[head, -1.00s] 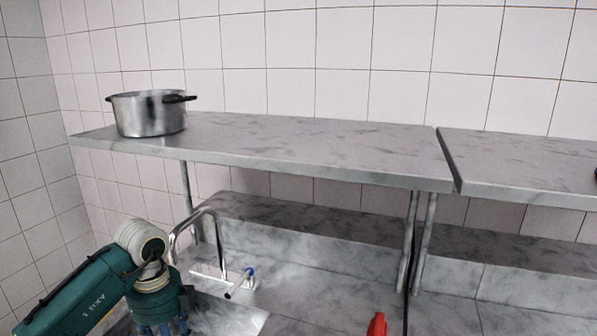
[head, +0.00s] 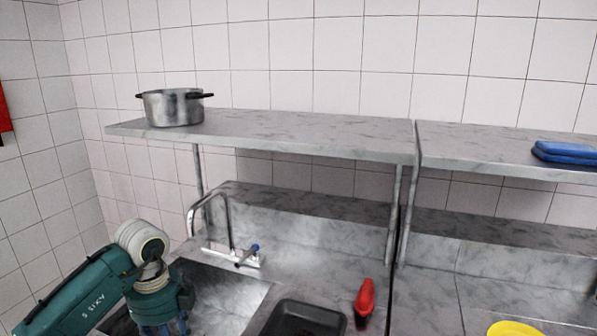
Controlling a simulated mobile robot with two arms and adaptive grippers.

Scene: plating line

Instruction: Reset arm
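My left arm comes in from the lower left over the sink. Its wrist shows, with the blue upper part of the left gripper (head: 163,329) at the bottom edge. The fingertips are cut off below the picture, so I cannot tell whether it is open or shut, or whether it holds anything. My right arm and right gripper are not in view.
A steel pot (head: 173,107) stands on the upper shelf (head: 290,130). The sink (head: 225,287) has a faucet (head: 228,230). A dark tray (head: 305,322), a red object (head: 365,299) and a yellow object (head: 513,328) lie on the counter. Blue items (head: 568,153) lie on the right shelf.

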